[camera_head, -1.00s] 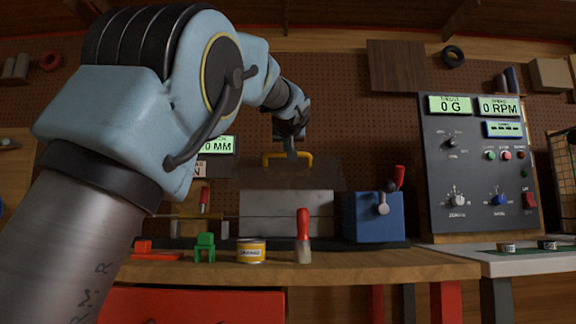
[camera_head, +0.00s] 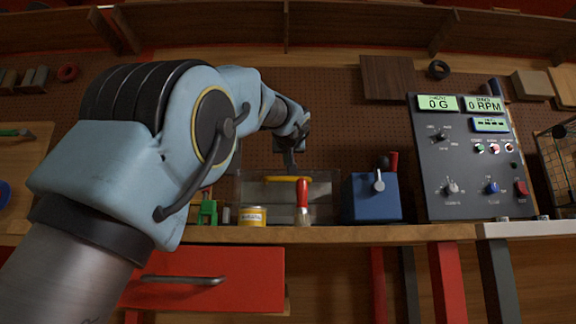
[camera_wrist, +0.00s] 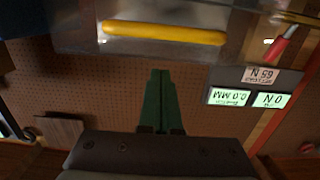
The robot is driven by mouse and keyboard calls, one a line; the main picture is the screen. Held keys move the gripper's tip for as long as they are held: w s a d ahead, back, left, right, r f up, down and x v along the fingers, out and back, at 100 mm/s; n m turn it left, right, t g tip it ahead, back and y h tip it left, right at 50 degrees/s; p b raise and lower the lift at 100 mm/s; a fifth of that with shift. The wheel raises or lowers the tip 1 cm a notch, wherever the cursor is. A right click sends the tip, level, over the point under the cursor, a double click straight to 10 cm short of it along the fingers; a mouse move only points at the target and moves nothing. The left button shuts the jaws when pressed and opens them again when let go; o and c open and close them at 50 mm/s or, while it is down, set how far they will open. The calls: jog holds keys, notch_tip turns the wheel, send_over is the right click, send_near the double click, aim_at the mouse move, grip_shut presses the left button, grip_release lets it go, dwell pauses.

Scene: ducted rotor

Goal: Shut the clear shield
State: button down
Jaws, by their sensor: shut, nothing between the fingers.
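The clear shield (camera_head: 322,190) is a see-through panel at the bench's middle, in front of a grey block. It hangs low over the bench; I cannot tell whether its lower edge is seated. Its yellow bar handle (camera_head: 283,179) runs across near the top and shows in the wrist view (camera_wrist: 165,33) across the upper part. My gripper (camera_head: 290,168) is shut and empty, with its fingertips at the handle in the head view. In the wrist view its green fingers (camera_wrist: 160,75) point toward the handle with a visible gap in the picture; contact is unclear.
A yellow can (camera_head: 252,216), a red-handled brush (camera_head: 302,202) and a green item (camera_head: 207,212) stand along the bench front. A blue box (camera_head: 371,198) with a lever is right of the shield. A control panel (camera_head: 465,160) stands further right.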

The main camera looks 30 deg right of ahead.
jog(key=shift+w+d+f+b, duration=0.1)
jog(key=shift+f+b, duration=1.05)
jog(key=shift+f, duration=0.25)
jog(key=shift+w+d+f+b, duration=0.1)
jog(key=shift+f+b, duration=1)
jog(key=shift+f, duration=0.3)
notch_tip(320, 180, up, 6)
jog(key=p, duration=0.5)
jog(key=b, duration=0.7)
send_near(289, 180)
jog(key=shift+w+a+r, duration=0.15)
jog(key=shift+w+r, duration=0.05)
jog(key=shift+r, duration=0.25)
